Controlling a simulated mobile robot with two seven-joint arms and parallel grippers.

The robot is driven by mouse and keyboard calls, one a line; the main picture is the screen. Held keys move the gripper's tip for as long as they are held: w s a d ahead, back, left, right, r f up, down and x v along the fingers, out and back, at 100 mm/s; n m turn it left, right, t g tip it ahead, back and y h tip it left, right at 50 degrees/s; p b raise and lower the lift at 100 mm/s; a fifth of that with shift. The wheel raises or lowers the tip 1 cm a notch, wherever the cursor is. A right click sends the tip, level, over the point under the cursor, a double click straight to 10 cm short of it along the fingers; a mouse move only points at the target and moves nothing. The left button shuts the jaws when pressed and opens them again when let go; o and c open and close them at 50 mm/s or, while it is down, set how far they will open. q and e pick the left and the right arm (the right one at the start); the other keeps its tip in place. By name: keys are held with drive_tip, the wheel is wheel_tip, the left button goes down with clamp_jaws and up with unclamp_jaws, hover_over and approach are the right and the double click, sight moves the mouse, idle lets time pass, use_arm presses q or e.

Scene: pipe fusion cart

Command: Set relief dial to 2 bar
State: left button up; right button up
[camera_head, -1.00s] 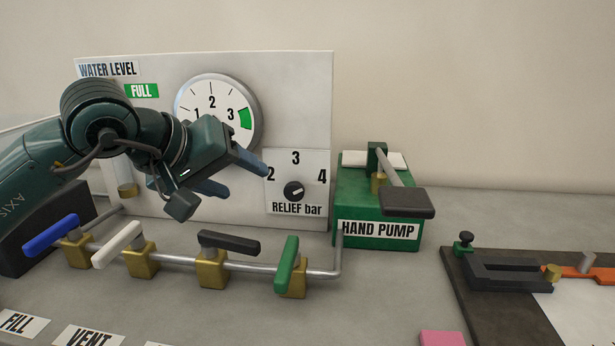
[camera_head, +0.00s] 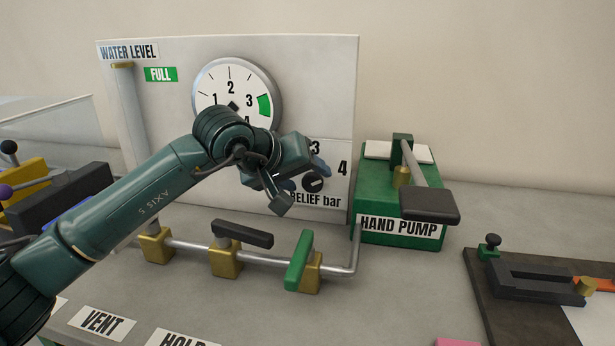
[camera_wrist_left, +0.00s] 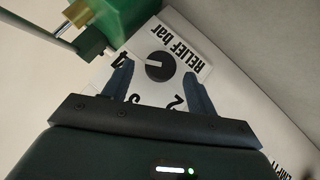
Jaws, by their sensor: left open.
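The relief dial is a black round knob (camera_head: 313,185) on a white plate marked 2, 3, 4 and "RELIEF bar". In the left wrist view the knob (camera_wrist_left: 160,67) shows whole, its pale pointer mark towards the 4. My left gripper (camera_head: 304,176) is open in front of the plate. In the left wrist view the gripper's fingers (camera_wrist_left: 155,72) lie one to each side of the knob, with gaps. I cannot tell how deep the fingertips reach. In the head view my gripper and wrist hide the 2 and part of the plate. My right gripper is not in view.
Below the dial runs a pipe with a black-handled valve (camera_head: 243,235) and a green-handled valve (camera_head: 299,260). The green hand pump (camera_head: 400,205) stands close to the right of the panel. A pressure gauge (camera_head: 232,85) is above; my arm covers its lower part.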

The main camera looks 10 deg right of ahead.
use_arm(q)
drive_tip(key=shift+x, duration=0.85)
drive_tip(key=shift+r, duration=0.1)
drive_tip(key=shift+c, duration=0.4)
drive_tip(key=c, duration=0.9)
